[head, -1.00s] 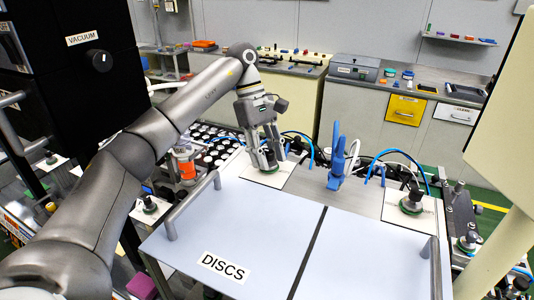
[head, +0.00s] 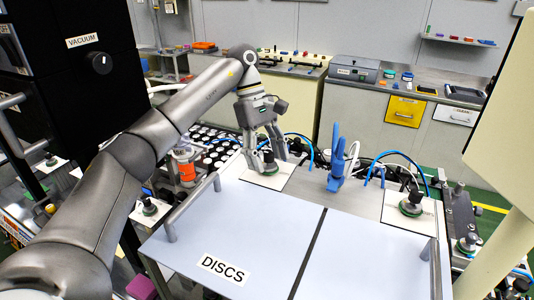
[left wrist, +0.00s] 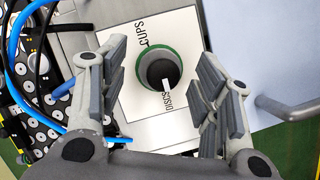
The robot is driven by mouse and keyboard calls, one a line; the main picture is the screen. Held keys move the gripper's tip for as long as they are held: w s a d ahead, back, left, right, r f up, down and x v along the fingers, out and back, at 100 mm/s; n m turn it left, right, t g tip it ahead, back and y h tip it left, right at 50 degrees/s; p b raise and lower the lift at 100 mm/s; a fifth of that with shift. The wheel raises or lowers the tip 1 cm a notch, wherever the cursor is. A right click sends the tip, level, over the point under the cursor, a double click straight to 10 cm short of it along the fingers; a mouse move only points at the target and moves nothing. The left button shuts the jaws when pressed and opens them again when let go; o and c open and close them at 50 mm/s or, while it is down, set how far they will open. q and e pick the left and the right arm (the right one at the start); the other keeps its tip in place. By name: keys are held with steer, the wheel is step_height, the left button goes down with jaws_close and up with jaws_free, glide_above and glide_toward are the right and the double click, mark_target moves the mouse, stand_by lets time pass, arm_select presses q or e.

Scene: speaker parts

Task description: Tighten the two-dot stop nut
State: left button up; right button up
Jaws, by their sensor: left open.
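A dark round knob (left wrist: 158,72) with a green ring and a white pointer sits on a white plate (left wrist: 182,22) lettered CUPS and DISCS. The pointer faces DISCS. The knob also shows in the head view (head: 269,168). My left gripper (head: 268,150) is open above it, one finger to each side, with visible gaps in the left wrist view. A similar dark knob with a green base (head: 411,204) is on another white plate at the right. I cannot make out a two-dot mark on either one. My right gripper is not in view.
A pale cover lettered DISCS (head: 245,225) with metal handles (head: 192,207) lies in front. A blue upright part (head: 337,165), hoses and cables stand right of my gripper. An orange cylinder (head: 186,165) and a tray of round parts (head: 208,140) are left.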

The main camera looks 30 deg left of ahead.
arm_select(q)
steer(key=v, duration=1.2)
stand_by(0.9)
